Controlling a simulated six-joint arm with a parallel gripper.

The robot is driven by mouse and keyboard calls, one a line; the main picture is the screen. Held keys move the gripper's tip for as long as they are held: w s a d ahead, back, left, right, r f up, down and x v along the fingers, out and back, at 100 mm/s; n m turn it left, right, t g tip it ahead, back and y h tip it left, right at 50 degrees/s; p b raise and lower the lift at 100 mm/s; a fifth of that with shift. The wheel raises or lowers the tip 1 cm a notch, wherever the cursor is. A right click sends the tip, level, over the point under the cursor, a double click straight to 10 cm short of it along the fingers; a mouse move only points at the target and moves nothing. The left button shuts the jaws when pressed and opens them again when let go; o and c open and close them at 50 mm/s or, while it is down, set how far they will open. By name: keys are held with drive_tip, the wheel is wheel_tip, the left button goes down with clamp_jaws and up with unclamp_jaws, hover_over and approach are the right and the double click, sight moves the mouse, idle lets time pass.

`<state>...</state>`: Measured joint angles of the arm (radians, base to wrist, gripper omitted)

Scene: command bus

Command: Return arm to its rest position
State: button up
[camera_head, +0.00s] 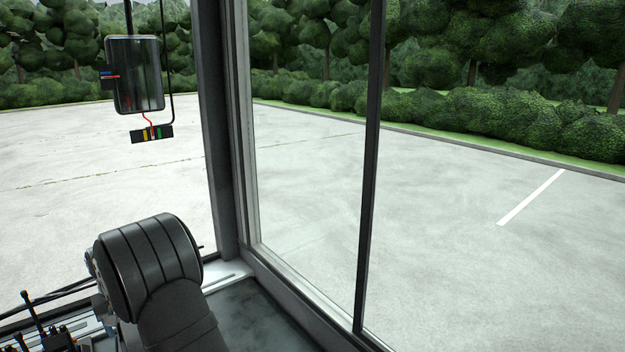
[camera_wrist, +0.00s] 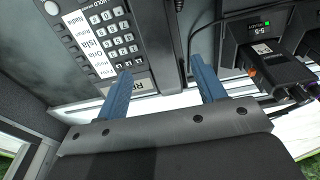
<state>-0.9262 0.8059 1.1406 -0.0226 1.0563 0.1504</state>
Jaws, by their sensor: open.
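My gripper (camera_wrist: 160,66) shows in the wrist view with its two blue fingers apart and nothing between them. The fingers point at a dark grey panel. A black device (camera_wrist: 258,48) with a small lit green display is beyond the right finger. Both fingers look clear of these, though the depth is hard to judge. I cannot make out my gripper in the head view.
In the head view, a mirror (camera_head: 138,75) hangs at upper left above a small wired strip (camera_head: 152,134). Dark window posts (camera_head: 370,180) cross the view. A dark ribbed shape fills the lower left and hides part of the dash. Black cables (camera_wrist: 235,100) run near the right finger.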

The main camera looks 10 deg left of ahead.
drive_tip(key=f, duration=0.7)
drive_tip(key=shift+w+a, duration=0.3)
drive_tip(key=shift+w, duration=0.05)
drive_tip(key=shift+r, duration=0.15)
wheel_tip(320, 180, up, 17)
drive_tip(key=s+d, duration=0.2)
drive_tip(key=f, duration=0.5)
drive_tip(key=w+a+f, duration=0.1)
drive_tip(key=f, duration=0.5)
drive_tip(key=w+a+f, duration=0.1)
drive_tip(key=f, duration=0.5)
drive_tip(key=shift+f, duration=0.15)
drive_tip(key=r, duration=0.9)
drive_tip(key=shift+s+d, duration=0.2)
drive_tip(key=shift+d, duration=0.05)
drive_tip(key=s+d+f+n+g, duration=0.1)
drive_tip(key=s+d+n, duration=1)
drive_tip(key=d+n, duration=0.2)
drive_tip(key=shift+s+d+h, duration=0.4)
drive_tip(key=shift+d, duration=0.9)
